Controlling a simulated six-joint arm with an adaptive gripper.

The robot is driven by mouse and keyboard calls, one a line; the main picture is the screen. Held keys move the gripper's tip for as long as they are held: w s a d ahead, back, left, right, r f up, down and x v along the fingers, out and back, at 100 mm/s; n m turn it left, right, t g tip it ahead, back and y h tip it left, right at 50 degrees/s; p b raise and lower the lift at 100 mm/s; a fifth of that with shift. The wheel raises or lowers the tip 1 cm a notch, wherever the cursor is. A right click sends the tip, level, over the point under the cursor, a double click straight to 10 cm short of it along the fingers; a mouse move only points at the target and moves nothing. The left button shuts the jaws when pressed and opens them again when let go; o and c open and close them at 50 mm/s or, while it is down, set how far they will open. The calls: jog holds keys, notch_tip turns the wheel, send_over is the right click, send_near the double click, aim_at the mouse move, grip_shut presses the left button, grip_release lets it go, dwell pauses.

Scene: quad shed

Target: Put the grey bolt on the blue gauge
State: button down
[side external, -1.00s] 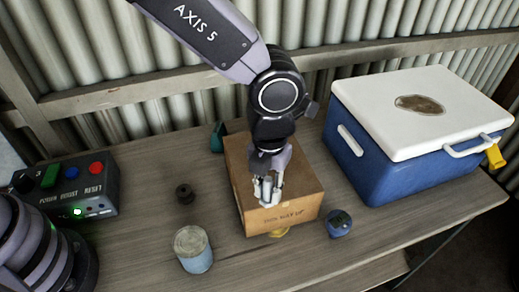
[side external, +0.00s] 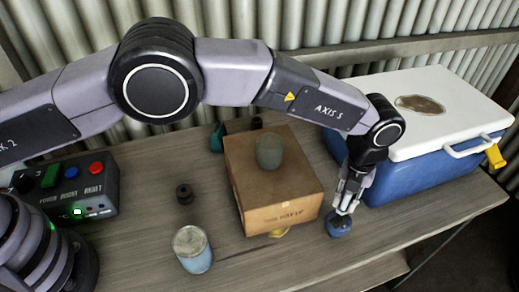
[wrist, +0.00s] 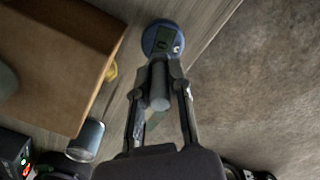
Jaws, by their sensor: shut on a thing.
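The blue gauge (side external: 340,226) lies on the bench right of the cardboard box, near the front edge. It also shows at the top of the wrist view (wrist: 163,32), with its dark display partly covered. My gripper (side external: 347,206) points down just above the gauge. In the wrist view my gripper (wrist: 160,95) is shut on the grey bolt (wrist: 159,88), which sits between the fingers. The bolt overlaps the gauge in that view; I cannot tell whether they touch. In the side view the bolt is mostly hidden by the fingers.
A cardboard box (side external: 280,190) with a grey-green cylinder (side external: 269,151) on top stands left of my gripper. A blue cooler (side external: 410,175) stands close behind and right.

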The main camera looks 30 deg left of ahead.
aim_at(344, 210)
jog(key=shift+w+d+f, duration=0.2)
jog(key=shift+f, duration=1.6)
jog(key=c, duration=1)
grip_release()
jog(key=shift+f, duration=0.15)
jog(key=shift+c, duration=0.2)
